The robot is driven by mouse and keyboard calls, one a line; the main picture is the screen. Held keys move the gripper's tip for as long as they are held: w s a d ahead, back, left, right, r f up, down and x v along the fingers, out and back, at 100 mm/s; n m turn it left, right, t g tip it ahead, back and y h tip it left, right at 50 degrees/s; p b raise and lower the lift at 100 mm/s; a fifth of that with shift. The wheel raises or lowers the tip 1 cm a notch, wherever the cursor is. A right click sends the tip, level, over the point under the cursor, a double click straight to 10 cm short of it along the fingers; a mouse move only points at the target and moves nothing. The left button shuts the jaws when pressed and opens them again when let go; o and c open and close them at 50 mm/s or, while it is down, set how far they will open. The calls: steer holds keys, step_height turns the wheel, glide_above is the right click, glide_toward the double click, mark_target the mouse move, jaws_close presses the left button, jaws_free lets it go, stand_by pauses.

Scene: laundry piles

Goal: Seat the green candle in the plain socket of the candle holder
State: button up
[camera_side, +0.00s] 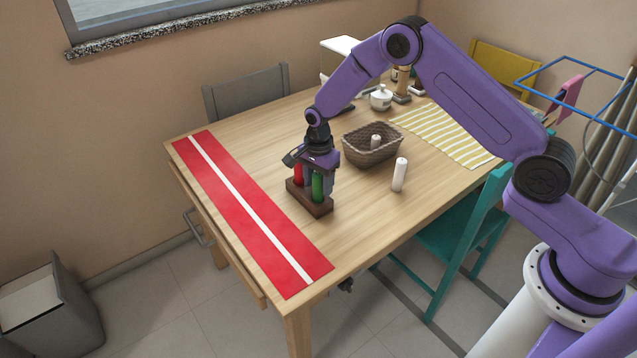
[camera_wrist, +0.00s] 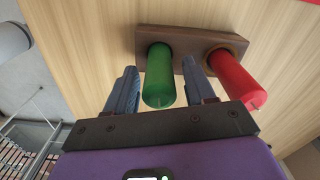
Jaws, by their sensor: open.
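The brown candle holder (camera_side: 309,199) stands on the wooden table beside the red runner. The green candle (camera_side: 318,187) stands upright at the holder's near right end; it also shows in the wrist view (camera_wrist: 158,77). The red candle (camera_side: 298,174) stands at the other end, in a socket with a brass-coloured ring (camera_wrist: 220,53). The green candle's base meets the holder block (camera_wrist: 148,37), and its socket is hidden beneath it. My gripper (camera_wrist: 160,85) is open, with one finger on each side of the green candle and visible gaps. It also shows in the side view (camera_side: 319,167).
A woven basket (camera_side: 371,146) holds another pale candle. A red runner (camera_side: 217,181) with a white stripe lies to the left, and a striped cloth (camera_side: 446,132) lies at the back right.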

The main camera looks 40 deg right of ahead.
step_height(320, 180, up, 11)
steer(key=shift+s+a+r, duration=0.1)
steer(key=shift+r, duration=0.35)
steer(key=s+a+r+n, duration=0.2)
steer(key=s+r+n, duration=0.2)
steer(key=s+n, duration=0.4)
steer(key=s+a+r+n, duration=0.2)
steer(key=s+r+n, duration=0.35)
steer(key=s, duration=0.55)
steer(key=s+d+n, duration=0.4)
steer(key=s+n, duration=0.3)
steer(key=s, duration=0.3)
steer(key=s+d+n, duration=0.4)
steer(key=s+n, duration=0.3)
steer(key=s, duration=0.3)
steer(key=shift+s+d+r, duration=0.2)
steer(key=shift+d+r, duration=0.1)
steer(key=shift+r, duration=0.1)
